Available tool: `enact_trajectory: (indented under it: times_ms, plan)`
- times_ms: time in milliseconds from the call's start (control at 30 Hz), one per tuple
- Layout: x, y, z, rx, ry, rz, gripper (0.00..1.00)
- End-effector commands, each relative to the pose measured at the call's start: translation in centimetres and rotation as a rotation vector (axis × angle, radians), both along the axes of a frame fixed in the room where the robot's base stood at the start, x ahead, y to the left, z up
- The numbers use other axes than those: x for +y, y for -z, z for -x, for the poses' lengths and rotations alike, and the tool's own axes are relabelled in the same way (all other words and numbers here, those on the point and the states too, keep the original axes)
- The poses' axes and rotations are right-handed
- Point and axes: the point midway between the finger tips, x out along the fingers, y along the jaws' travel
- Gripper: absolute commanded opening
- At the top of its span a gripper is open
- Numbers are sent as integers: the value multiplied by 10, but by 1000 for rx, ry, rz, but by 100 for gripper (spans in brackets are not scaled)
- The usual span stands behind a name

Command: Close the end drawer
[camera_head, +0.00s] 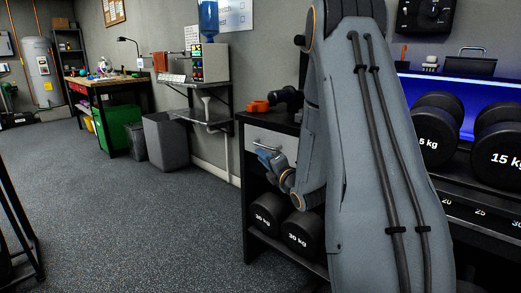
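The end drawer (257,134) has a light grey front with a metal bar handle. It sits near the top of a black cabinet unit (244,200), left of my arm. I cannot tell how far it stands out from the cabinet. My gripper (266,162) is just below the handle, in front of the cabinet. It is small and partly turned away, so I cannot tell whether its fingers are open, shut or touching the drawer. My arm hides the right part of the drawer front.
Orange clamps or grips (257,106) and a dark dumbbell (287,97) lie on the cabinet top. Dumbbells marked 30 kg (267,212) sit on its lower shelf. More dumbbells (432,130) stand on a rack at right. The grey floor (130,225) at left is clear.

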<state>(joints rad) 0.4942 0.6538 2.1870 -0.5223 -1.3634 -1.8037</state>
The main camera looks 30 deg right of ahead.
Motion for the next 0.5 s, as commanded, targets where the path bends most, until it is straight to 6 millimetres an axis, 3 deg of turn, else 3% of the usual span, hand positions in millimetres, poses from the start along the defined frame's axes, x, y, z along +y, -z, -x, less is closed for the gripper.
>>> enact_trajectory:
  times_ms: [100, 267, 500]
  plan:
    - [-19, 2, 9, -93, 6, 93, 17]
    - [-27, -1, 14, -151, 11, 149, 17]
    - [-27, -8, -11, -163, 10, 159, 17]
